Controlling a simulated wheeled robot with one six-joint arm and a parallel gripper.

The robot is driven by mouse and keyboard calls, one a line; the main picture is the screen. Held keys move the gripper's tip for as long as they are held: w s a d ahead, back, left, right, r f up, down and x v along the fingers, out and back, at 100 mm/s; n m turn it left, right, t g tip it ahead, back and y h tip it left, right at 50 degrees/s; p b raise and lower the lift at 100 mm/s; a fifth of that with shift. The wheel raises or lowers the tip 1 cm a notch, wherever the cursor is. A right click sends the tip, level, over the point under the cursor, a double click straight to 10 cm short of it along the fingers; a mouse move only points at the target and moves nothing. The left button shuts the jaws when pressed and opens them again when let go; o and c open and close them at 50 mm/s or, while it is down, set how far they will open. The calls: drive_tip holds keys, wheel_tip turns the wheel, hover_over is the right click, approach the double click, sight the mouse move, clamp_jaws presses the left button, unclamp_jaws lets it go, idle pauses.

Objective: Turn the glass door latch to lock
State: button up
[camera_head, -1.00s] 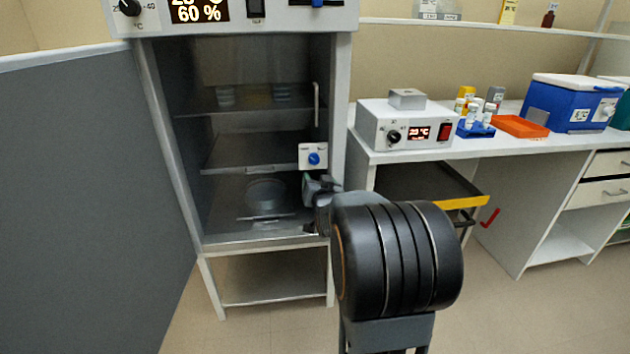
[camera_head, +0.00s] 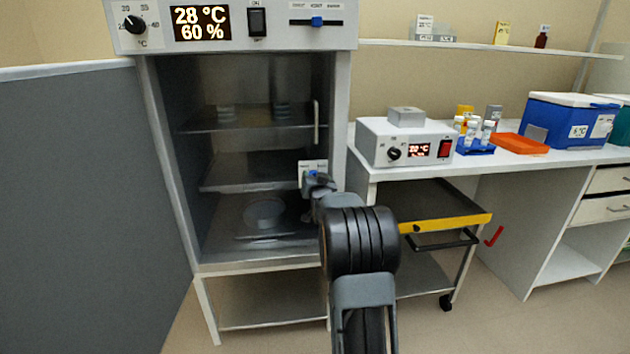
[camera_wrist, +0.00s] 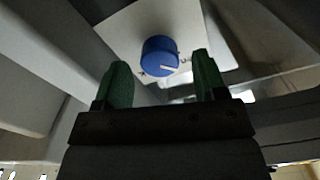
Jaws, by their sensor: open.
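The latch is a blue round knob (camera_wrist: 160,55) with a white pointer line, on a white plate (camera_wrist: 128,25). In the head view the blue knob (camera_head: 312,173) is partly hidden by my gripper (camera_head: 318,180), and its plate (camera_head: 305,165) shows at the lower right of the glass door (camera_head: 255,130). The door looks closed on the incubator cabinet. In the wrist view my gripper (camera_wrist: 160,82) is open, with green fingers on either side below the knob. The knob sits just beyond the fingertips, between their lines, and nothing is held.
A vertical door handle (camera_head: 316,122) is above the latch. A cart with a yellow-edged tray (camera_head: 455,219) stands right of the cabinet, under the bench with a white heater box (camera_head: 405,145).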

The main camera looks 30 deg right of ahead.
drive_tip(key=shift+w+d, duration=0.15)
drive_tip(key=shift+w, duration=0.2)
drive_tip(key=shift+c, duration=0.5)
drive_tip(key=c, duration=0.8)
drive_tip(key=shift+c, duration=0.2)
drive_tip(key=shift+d+f+m+b, duration=0.1)
drive_tip(key=shift+m+b, duration=0.15)
drive_tip(key=shift+m, duration=4.2)
drive_tip(key=shift+f+m+b, duration=0.1)
drive_tip(key=shift+m+b, duration=0.15)
drive_tip(key=shift+m, duration=4.2)
